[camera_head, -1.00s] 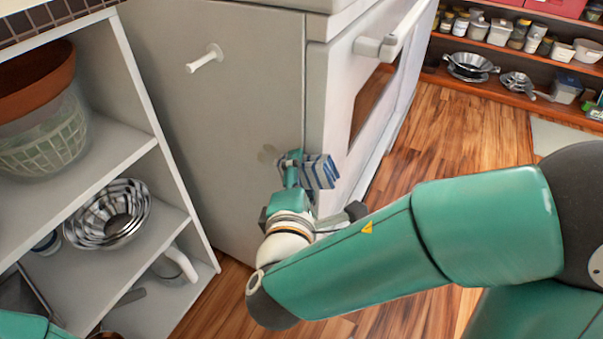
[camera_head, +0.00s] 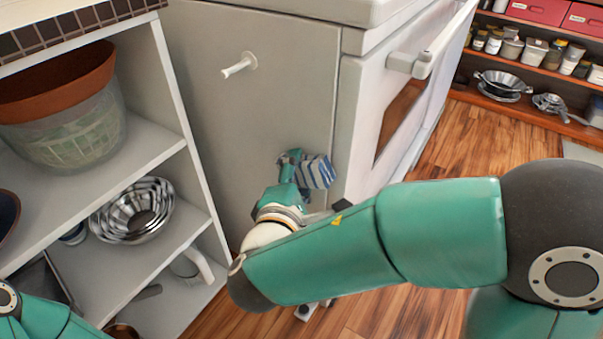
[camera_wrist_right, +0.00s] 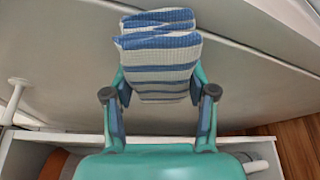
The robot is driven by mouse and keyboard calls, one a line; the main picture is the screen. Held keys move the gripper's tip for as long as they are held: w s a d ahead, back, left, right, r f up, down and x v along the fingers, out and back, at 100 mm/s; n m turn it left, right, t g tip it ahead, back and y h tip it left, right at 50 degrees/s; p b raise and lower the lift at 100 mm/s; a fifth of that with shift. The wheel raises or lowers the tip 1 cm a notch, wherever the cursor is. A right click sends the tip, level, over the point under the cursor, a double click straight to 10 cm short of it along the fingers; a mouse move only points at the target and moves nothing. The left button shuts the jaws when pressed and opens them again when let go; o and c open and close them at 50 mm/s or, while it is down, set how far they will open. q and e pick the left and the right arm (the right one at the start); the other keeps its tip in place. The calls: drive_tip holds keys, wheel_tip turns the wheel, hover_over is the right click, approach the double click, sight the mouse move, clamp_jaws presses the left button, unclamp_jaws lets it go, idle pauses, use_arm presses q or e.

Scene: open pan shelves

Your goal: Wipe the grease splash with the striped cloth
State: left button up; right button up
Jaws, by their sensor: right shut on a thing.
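The striped cloth (camera_head: 317,172), blue and white and folded, is held in my right gripper (camera_head: 300,163) against or close to the grey side panel of the stove. The right wrist view shows the folded cloth (camera_wrist_right: 158,62) between the two fingers of the right gripper (camera_wrist_right: 160,95), which is shut on it. I cannot tell whether the cloth touches the panel. The grease splash is not visible now; the cloth and gripper cover the part of the panel around them. My left gripper is out of view; only a bit of my left arm shows at the lower left.
A white peg (camera_head: 240,66) sticks out of the panel (camera_head: 280,105) above the gripper. An open shelf (camera_head: 170,152) with nested metal bowls (camera_head: 135,212) and a terracotta-rimmed pot (camera_head: 60,100) stands close on the left. The oven handle (camera_head: 425,55) juts out on the right. Wooden floor lies below.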

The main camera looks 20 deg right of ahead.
sight(272, 166)
drive_tip(key=shift+w+a, duration=0.85)
drive_tip(key=shift+w, duration=0.25)
drive_tip(key=shift+w+a, duration=0.85)
drive_tip(key=shift+w, duration=0.25)
drive_tip(key=shift+w+a+p, duration=0.2)
drive_tip(key=shift+w+a, duration=0.65)
drive_tip(key=shift+w, duration=0.25)
drive_tip(key=shift+w+a+p, duration=0.2)
drive_tip(key=shift+w+a, duration=0.6)
drive_tip(key=shift+w, duration=0.25)
drive_tip(key=s+a, duration=0.4)
drive_tip(key=a, duration=0.1)
drive_tip(key=shift+s+a+b, duration=0.2)
drive_tip(key=shift+a+b, duration=0.15)
drive_tip(key=shift+b, duration=0.05)
drive_tip(key=shift+a, duration=0.1)
